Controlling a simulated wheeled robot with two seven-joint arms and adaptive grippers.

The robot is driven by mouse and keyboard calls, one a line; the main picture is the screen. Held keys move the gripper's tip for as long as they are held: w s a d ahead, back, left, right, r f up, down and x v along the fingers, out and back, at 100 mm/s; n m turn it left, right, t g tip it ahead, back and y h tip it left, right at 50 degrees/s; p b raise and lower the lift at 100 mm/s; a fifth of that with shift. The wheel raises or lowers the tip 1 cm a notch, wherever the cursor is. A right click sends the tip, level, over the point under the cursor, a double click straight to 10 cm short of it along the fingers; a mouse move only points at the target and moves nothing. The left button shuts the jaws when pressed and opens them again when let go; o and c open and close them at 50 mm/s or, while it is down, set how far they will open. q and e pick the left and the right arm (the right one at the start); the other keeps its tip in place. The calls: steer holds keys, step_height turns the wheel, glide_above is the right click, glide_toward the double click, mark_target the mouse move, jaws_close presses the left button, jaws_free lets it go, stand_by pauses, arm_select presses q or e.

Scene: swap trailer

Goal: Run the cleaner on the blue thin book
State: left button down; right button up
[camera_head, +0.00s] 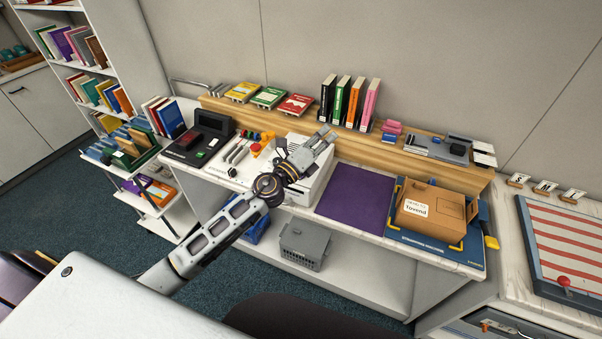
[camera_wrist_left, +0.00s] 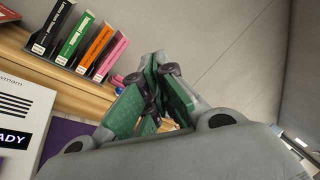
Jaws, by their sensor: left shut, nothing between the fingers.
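Blue books stand in a row with red ones at the left end of the counter; the front one is a blue book (camera_head: 172,120). I cannot tell whether it is the thin one. A white box-like machine (camera_head: 314,188) sits mid-counter under my left gripper (camera_head: 326,138) and may be the cleaner. In the left wrist view a white panel (camera_wrist_left: 22,112) with black bars and the letters "ADY" shows at the left. My left gripper, also in the left wrist view (camera_wrist_left: 156,92), is shut and empty, above the counter near the wooden ledge. My right gripper is out of view.
Upright black, green, orange and pink books (camera_head: 350,101) stand on the wooden ledge (camera_head: 370,148). A purple mat (camera_head: 355,200) lies bare right of the machine. A cardboard box (camera_head: 431,207) stands on a blue mat. A dark device (camera_head: 203,138) is at the left.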

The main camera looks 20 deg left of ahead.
arm_select(q)
steer(key=w+d+f+m+g+h, duration=0.1)
steer(key=d+f+m+g+h, duration=0.3)
steer(key=m+g, duration=0.9)
steer(key=w+a+f+m+t+y, duration=0.1)
steer(key=w+a+f+m+y, duration=0.1)
steer(key=a, duration=0.4)
steer(key=w+a+f+m+t+y, duration=0.1)
steer(key=a+f+m+y, duration=0.2)
steer(key=a+m+y, duration=0.3)
steer(key=shift+w+a+f+m+p, duration=0.25)
steer(key=shift+w+f+m+p, duration=0.1)
steer(key=shift+f+m, duration=0.05)
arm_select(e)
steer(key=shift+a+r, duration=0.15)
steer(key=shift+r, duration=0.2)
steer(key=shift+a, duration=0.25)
arm_select(q)
steer(key=shift+f, duration=0.1)
